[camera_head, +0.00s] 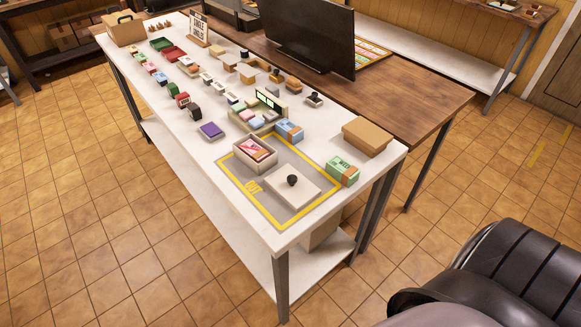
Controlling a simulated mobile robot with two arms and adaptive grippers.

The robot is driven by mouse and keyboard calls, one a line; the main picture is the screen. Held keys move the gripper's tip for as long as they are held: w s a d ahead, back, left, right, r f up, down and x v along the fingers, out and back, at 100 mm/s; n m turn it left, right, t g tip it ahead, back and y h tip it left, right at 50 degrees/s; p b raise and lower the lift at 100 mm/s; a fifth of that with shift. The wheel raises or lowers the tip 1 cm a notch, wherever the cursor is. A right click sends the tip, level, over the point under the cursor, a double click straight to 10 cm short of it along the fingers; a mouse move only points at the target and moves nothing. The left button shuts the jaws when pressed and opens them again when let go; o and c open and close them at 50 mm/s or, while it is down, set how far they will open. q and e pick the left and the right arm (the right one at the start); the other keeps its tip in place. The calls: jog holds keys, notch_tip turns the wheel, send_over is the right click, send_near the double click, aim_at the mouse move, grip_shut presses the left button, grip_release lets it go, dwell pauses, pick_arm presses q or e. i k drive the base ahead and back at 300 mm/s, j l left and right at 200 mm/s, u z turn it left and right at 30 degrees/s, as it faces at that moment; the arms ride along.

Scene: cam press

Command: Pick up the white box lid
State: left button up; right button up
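The white box lid (282,189) lies flat on the grey mat with a yellow border (247,186) near the front end of the white table. A round black knob (292,180) stands on top of it. Next to it, up and to the left, is an open whitish box (262,161) with pink and red items inside. The lid is off the box. Neither of my grippers shows in the head view.
A green and orange box (342,170) and a cardboard box (367,136) stand right of the mat. A blue box (290,131) and a purple item (211,131) stand behind it. A dark monitor (308,36) stands behind.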

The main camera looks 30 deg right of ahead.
aim_at(295, 190)
jog(key=z, duration=1.05)
jog(key=l, duration=0.15)
jog(key=k+z, duration=0.05)
